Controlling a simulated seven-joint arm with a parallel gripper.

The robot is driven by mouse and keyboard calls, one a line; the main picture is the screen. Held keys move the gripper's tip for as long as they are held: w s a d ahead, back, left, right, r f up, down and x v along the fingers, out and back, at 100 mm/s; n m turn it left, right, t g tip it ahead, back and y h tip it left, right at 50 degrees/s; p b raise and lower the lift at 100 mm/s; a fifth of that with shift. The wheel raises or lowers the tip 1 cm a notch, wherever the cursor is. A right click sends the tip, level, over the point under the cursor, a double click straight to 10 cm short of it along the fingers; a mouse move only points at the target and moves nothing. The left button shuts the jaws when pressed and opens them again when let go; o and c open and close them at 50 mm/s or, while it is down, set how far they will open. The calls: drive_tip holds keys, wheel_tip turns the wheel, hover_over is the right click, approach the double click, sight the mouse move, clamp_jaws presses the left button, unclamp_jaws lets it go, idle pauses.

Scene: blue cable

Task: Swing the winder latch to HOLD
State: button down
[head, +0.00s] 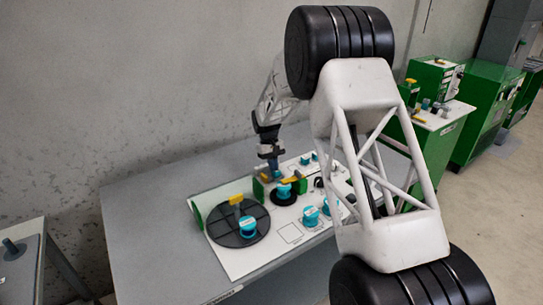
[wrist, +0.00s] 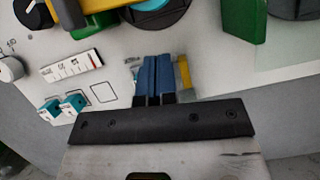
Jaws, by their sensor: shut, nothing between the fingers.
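My gripper (head: 271,166) is low over the white panel, beside the winder's green and yellow frame. Its blue fingers (wrist: 156,76) are together and empty in the wrist view. A small yellow piece (wrist: 184,74), possibly the winder latch, stands just right of the fingers; I cannot tell whether they touch. The winder has a black disc with a teal spool (head: 284,191) and a yellow bar (wrist: 90,9) on green supports (wrist: 244,20). Part of it is hidden behind my gripper in the head view. The HOLD mark cannot be read.
A large black turntable (head: 226,232) with a teal spool and yellow block is at the left of the white panel (head: 240,265). Teal spools (head: 310,215) stand front right. The grey table (head: 150,225) is clear at left.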

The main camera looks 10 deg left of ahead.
sight(281, 181)
drive_tip(key=shift+s+d+f, duration=0.15)
drive_tip(key=shift+s+d, duration=0.5)
drive_tip(key=shift+s, duration=0.2)
drive_tip(key=shift+s+d+f, duration=0.15)
drive_tip(key=shift+s+d, duration=0.5)
drive_tip(key=shift+s, duration=0.2)
drive_tip(key=shift+s+d+n, duration=0.35)
drive_tip(key=shift+s+n, duration=0.15)
drive_tip(key=shift+s, duration=0.15)
drive_tip(key=shift+s+d+n, duration=0.1)
drive_tip(key=shift+s+n, duration=0.05)
drive_tip(key=shift+n, duration=0.25)
